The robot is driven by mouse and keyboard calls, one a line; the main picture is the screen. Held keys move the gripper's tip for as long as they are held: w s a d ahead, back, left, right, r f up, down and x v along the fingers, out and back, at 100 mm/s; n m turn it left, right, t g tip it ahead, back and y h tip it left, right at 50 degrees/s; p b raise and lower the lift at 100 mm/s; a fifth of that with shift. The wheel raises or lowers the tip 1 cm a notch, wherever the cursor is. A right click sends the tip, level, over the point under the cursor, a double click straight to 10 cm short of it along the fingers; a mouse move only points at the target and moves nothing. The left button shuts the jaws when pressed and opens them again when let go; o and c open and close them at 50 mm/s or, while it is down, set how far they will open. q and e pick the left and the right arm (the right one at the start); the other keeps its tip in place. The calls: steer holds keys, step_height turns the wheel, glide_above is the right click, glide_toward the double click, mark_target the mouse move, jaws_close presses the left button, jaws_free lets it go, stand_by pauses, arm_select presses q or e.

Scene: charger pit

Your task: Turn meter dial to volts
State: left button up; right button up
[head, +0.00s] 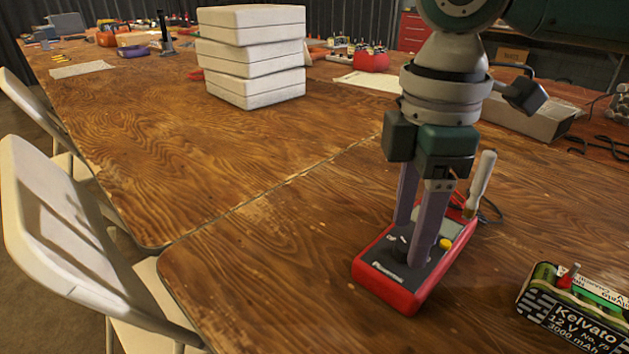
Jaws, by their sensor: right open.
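The meter (378,291) is a red-cased box with a dark face, lying on the wooden table at the lower right. A dark dial (404,242) shows on its face, beside a small yellow knob (445,243). A pale screen area is partly hidden behind a finger. My right gripper (410,238) points straight down over the meter, open, with one finger on each side of the dial. I cannot tell whether the fingers touch the dial. The marking that the dial points at is too small to read. My left gripper is not in view.
A probe with a white handle (481,182) stands tilted behind the meter, with a dark cable near it. A Kelvato battery pack (575,305) lies at the right. Stacked white boxes (252,60) stand farther back. Folding chairs (70,235) line the left edge. The table's left half is mostly clear.

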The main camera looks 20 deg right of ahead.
steer(key=shift+f, duration=0.8)
jaws_close()
